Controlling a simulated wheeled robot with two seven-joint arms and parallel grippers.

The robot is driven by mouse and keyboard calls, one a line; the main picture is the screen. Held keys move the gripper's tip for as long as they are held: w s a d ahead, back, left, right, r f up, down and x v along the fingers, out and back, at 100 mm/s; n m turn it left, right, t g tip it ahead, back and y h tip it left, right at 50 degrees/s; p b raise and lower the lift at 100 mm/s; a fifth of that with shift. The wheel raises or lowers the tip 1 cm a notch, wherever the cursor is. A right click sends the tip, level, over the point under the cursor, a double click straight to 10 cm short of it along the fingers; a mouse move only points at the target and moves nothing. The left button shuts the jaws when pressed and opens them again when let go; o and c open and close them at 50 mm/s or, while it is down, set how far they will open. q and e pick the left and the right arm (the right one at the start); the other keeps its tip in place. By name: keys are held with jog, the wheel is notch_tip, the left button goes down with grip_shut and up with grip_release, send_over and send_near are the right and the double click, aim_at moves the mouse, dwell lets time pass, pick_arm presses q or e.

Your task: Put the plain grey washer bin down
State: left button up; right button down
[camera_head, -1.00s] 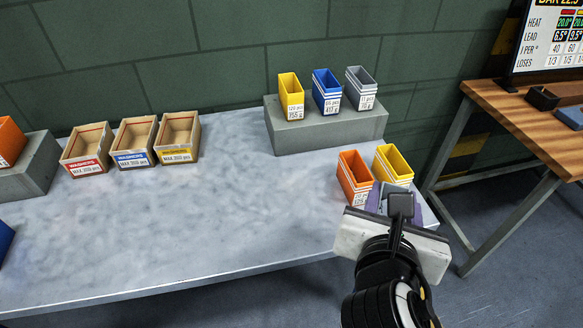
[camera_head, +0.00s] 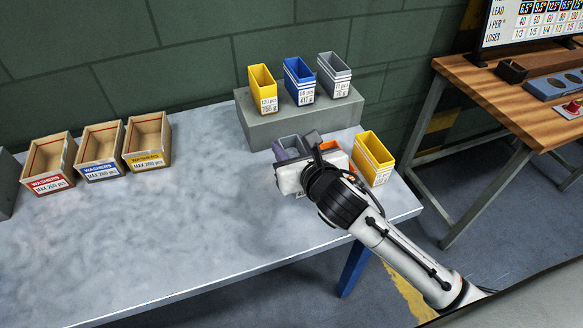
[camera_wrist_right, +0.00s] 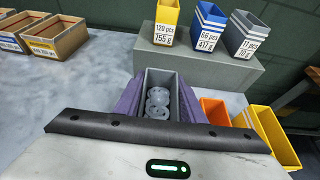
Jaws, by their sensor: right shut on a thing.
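The plain grey washer bin (camera_wrist_right: 158,92) is held between the purple fingers of my right gripper (camera_wrist_right: 160,105) in the right wrist view, with several grey washers inside. In the head view the bin (camera_head: 288,143) shows only partly behind my gripper (camera_head: 298,150), low over the table near its front right part. I cannot tell whether its base touches the table. The bin looks upright. My left gripper is not in view.
An orange bin (camera_wrist_right: 215,112) and a yellow bin (camera_head: 373,158) stand just right of the held bin. A grey block (camera_head: 300,122) behind carries yellow, blue and grey striped bins. Wooden washer boxes (camera_head: 100,152) stand at left; the table (camera_head: 200,225) between is clear.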

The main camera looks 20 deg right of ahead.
notch_tip(320, 180, down, 4)
jog(key=shift+r+b, duration=0.1)
jog(key=shift+b, duration=0.25)
jog(key=shift+f, duration=0.4)
jog(key=shift+f, duration=0.2)
jog(key=c, duration=1.2)
grip_release()
jog(key=shift+o, duration=0.2)
